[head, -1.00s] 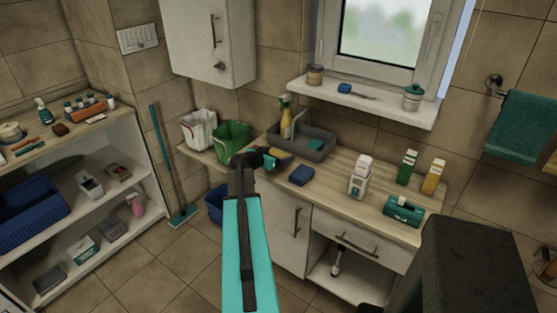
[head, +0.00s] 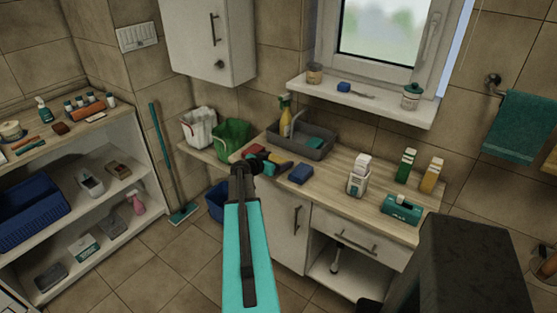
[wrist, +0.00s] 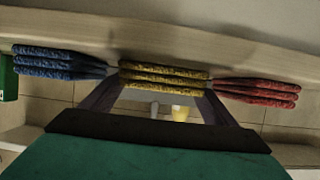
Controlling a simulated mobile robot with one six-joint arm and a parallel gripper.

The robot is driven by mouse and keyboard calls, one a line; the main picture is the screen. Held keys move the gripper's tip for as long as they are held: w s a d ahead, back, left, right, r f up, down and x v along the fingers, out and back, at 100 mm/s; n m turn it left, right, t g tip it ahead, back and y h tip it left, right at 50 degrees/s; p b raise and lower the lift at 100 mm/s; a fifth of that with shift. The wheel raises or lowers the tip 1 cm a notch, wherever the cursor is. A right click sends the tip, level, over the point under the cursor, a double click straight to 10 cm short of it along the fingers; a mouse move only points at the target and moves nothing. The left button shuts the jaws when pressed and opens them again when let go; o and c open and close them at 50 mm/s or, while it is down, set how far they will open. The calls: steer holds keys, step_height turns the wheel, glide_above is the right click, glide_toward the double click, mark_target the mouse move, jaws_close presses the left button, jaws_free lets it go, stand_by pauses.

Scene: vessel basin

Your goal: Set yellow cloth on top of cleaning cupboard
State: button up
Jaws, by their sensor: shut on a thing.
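The folded yellow cloth (wrist: 163,74) sits between my gripper's two fingers in the wrist view. My gripper (head: 278,166) is shut on it at the front left part of the wooden counter; in the head view the gripper hides most of the cloth. A folded red cloth (head: 253,150) lies to its left and a folded blue cloth (head: 301,174) to its right. Whether the yellow cloth touches the counter cannot be told. A white wall cupboard (head: 203,40) hangs above left and a white base cupboard (head: 285,225) stands under the counter; no label shows which is the cleaning cupboard.
White and green buckets (head: 232,139) stand at left. An open shelf unit (head: 125,150) stands far left.

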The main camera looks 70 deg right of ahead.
steer(key=o, duration=1)
steer(key=shift+r+p, duration=0.15)
steer(key=shift+p, duration=0.25)
steer(key=shift+w+a+r+b, duration=0.1)
steer(key=shift+a+b, duration=0.3)
steer(key=shift+a, duration=0.2)
steer(key=shift+b+v, duration=1.7)
steer(key=shift+v, duration=3.65)
steer(key=shift+r, duration=0.1)
steer(key=shift+w, duration=0.1)
